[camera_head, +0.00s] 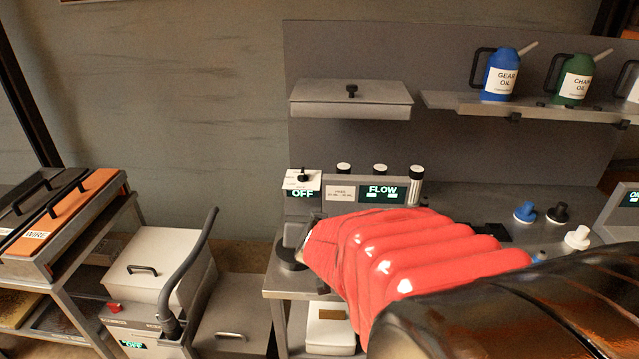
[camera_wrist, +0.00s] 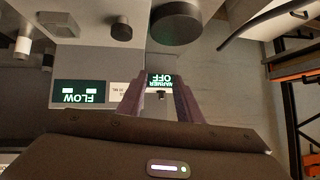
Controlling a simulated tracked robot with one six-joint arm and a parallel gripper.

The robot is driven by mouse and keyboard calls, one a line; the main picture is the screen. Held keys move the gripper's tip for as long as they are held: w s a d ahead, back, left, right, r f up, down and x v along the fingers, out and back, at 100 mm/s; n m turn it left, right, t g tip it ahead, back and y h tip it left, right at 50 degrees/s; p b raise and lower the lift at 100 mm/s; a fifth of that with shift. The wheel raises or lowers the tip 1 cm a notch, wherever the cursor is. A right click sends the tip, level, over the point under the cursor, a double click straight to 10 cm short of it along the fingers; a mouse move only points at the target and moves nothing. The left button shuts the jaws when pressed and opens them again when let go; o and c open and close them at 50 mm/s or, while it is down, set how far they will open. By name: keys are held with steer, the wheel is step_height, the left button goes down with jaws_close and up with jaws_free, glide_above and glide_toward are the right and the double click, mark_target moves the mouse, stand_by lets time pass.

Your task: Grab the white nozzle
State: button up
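The white nozzle (camera_head: 578,238) stands on the bench at the right in the head view, apart from my gripper. A blue nozzle (camera_head: 525,212) and a black nozzle (camera_head: 558,213) are just behind and left of it. My gripper (camera_head: 305,238) is well to the left, near the bench's left end, partly hidden by my red-sleeved arm. In the wrist view my gripper (camera_wrist: 158,88) has its two fingers apart with nothing between them; a "WARMER OFF" display shows behind the gap. I cannot tell whether the white nozzle shows in the wrist view.
A "FLOW" panel (camera_head: 383,193) with several white, black-topped cylinders stands at the bench's back. A shelf (camera_head: 451,103) above holds a blue oil can (camera_head: 503,75) and a green one (camera_head: 574,80). A box with a black hose (camera_head: 196,262) stands left of the bench.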

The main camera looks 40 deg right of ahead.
steer(key=s+d+f+m+g+h, duration=0.2)
steer(key=s+d+m+g+h, duration=0.1)
steer(key=s+d, duration=0.4)
steer(key=s+d+f+m+g+h, duration=0.3)
steer(key=s+d, duration=0.5)
steer(key=d, duration=0.5)
steer(key=shift+s+d+m+h, duration=0.25)
steer(key=shift+m+h, duration=0.15)
steer(key=shift+h, duration=0.2)
steer(key=shift+x, duration=4.1)
steer(key=shift+f, duration=0.1)
steer(key=shift+x, duration=2.75)
steer(key=shift+c, duration=0.3)
